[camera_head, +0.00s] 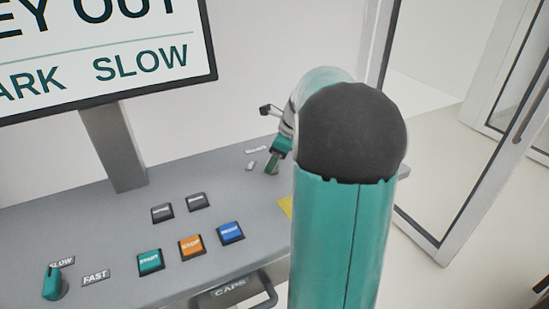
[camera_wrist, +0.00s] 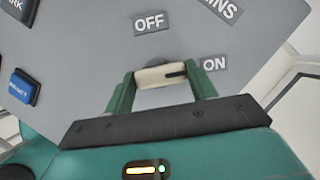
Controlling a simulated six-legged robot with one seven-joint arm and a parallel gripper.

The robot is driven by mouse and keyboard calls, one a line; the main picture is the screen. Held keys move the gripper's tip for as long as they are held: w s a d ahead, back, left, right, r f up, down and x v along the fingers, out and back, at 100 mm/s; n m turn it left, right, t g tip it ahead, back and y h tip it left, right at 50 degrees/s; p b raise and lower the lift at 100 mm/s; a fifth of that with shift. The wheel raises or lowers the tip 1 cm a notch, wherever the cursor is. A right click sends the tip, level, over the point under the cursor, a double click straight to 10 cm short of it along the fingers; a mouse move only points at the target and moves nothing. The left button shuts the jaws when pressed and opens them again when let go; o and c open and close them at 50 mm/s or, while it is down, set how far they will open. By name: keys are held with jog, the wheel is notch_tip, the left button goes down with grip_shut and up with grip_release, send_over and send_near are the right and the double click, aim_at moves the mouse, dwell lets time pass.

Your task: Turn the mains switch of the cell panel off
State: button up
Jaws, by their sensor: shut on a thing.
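The mains switch (camera_wrist: 158,77) is a cream-coloured knob with a dark line at its right end, on the side of the ON label (camera_wrist: 214,63). The OFF label (camera_wrist: 150,23) lies beyond it, up and a little left in the wrist view. My gripper (camera_wrist: 162,80) has a green finger on each end of the knob and is shut on it. In the head view my gripper (camera_head: 273,157) is down at the right part of the grey panel (camera_head: 215,188). The knob is hidden there.
Several push buttons, among them an orange one (camera_head: 191,246) and a blue one (camera_head: 231,232), lie left of my arm. A teal SLOW/FAST selector (camera_head: 54,283) is at front left. A sign on a post (camera_head: 112,150) stands behind. A glass door frame (camera_head: 440,245) is at right.

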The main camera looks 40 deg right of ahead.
jog(key=n, duration=0.2)
jog(key=n+g+y, duration=0.1)
jog(key=n, duration=0.1)
jog(key=shift+w+n, duration=0.2)
jog(key=shift+n, duration=0.2)
jog(key=n+g, duration=0.1)
jog(key=n, duration=0.1)
jog(key=n+g, duration=0.1)
jog(key=n, duration=0.1)
jog(key=shift+w+n+y, duration=0.15)
jog(key=shift+n+y, duration=0.15)
jog(key=shift+y, duration=0.1)
jog(key=n, duration=0.2)
jog(key=n+g, duration=0.1)
jog(key=n, duration=0.1)
jog(key=shift+w+n+g, duration=0.1)
jog(key=shift+n+g, duration=0.2)
jog(key=shift+a+n+g, duration=0.1)
jog(key=shift+n+g, duration=0.6)
jog(key=shift+n, duration=1.1)
jog(key=o, duration=1)
